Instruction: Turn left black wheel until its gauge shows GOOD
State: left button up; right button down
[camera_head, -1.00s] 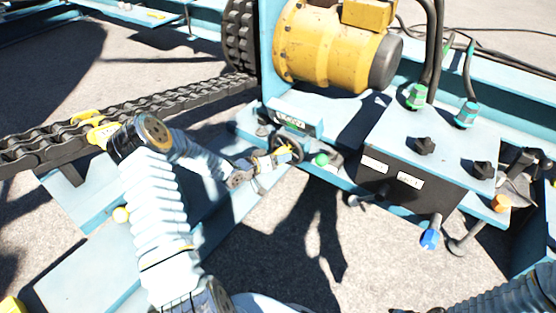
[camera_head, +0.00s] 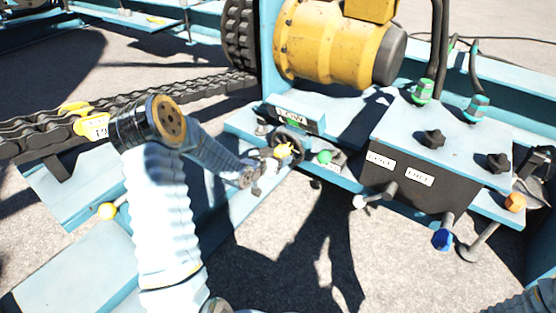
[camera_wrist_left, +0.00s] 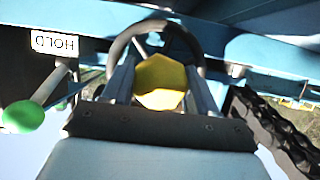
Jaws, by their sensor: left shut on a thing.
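The left black wheel (camera_head: 296,149) sits on the blue frame below the gauge (camera_head: 294,114), a dark panel with small lettering I cannot read with certainty. My left gripper (camera_head: 278,154) reaches it from the left and is shut at the wheel's middle. In the left wrist view, the gripper's fingers (camera_wrist_left: 161,88) lie either side of the yellow hub (camera_wrist_left: 160,80). The black rim (camera_wrist_left: 160,29) arches beyond them. Part of the wheel is hidden by the gripper. My right gripper is out of view; only part of my right arm shows at the lower right.
A control box (camera_head: 425,150) stands to the right, the chain (camera_head: 130,110) to the left, the yellow motor (camera_head: 330,45) behind.

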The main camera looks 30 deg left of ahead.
pick_arm(q)
jog(key=shift+s+f, duration=0.15)
jog(key=shift+f, duration=0.1)
jog(key=o, duration=1.4)
jog(key=shift+c, duration=0.2)
jog(key=shift+o, duration=0.7)
jog(key=shift+r, duration=0.15)
jog(key=d+p+v, duration=0.1)
jog(key=p+v, duration=0.1)
jog(key=v, duration=1.1)
jog(key=shift+s+a+r, duration=0.2)
jog(key=shift+s+a, duration=0.1)
jog(key=shift+a, duration=0.2)
